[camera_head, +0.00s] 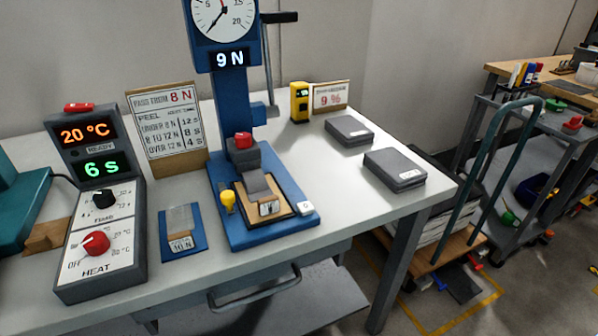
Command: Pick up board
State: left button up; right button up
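Several board-like things show, and I cannot tell which one the task means. A small tan board (284,208) with a white label lies on the blue base of the force tester (234,110), under a grey strip that runs up to its clamp. A blue plate (171,245) with a grey sheet and a label lies flat on the table to the left of the tester. A tan sign board (160,163) reading "PASS FROM 8 N" stands upright behind them. The tester display reads 9 N. Neither of my grippers is in view.
A heat control box (70,265) showing 20 °C and 6 S stands at the left of the white table (330,215), beside a teal machine (18,210). Two grey flat boxes (394,168) (349,130) lie at the right. A trolley (448,243) stands beyond the table's right edge.

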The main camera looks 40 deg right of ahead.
aim_at(260, 199)
jog(key=z, duration=1)
